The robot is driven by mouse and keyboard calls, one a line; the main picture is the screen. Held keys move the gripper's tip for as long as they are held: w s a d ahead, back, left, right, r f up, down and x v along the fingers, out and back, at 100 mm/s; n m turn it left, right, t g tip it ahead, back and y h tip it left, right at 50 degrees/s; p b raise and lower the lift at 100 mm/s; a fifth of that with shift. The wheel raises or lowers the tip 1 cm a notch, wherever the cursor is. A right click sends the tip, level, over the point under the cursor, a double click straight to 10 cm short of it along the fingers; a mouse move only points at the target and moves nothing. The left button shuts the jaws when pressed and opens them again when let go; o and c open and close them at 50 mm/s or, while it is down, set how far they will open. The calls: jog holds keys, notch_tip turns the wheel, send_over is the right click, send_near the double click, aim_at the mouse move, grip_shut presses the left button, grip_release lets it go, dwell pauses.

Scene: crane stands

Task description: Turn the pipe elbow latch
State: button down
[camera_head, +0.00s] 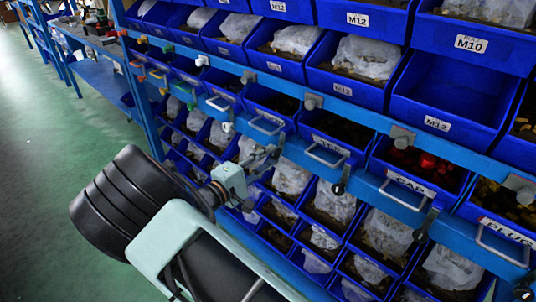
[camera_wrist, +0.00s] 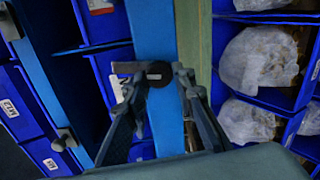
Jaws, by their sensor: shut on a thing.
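In the wrist view, the latch (camera_wrist: 158,73) shows as a dark round knob with a short grey bar reaching left of it, on a blue rail. My gripper (camera_wrist: 160,80) has one finger on each side of the knob, closed on the latch. In the head view, my gripper (camera_head: 268,155) reaches the lower blue rail at the left part of the labelled drawers. There the fingers and wrist hide most of the latch. The drawer label beside it is too small to read surely.
Further dark hanging latches (camera_head: 340,182) and metal drawer handles (camera_head: 325,156) line the rail to the right. A drawer labelled CAP (camera_head: 410,184) holds red parts. Blue bins (camera_head: 450,95) with bagged parts fill the rack above and below. Open green floor (camera_head: 45,180) lies left.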

jog(key=shift+f+n, duration=0.1)
jog(key=shift+n, duration=0.4)
jog(key=c, duration=1.6)
grip_release()
jog(key=v, duration=1.2)
jog(key=shift+a, duration=0.1)
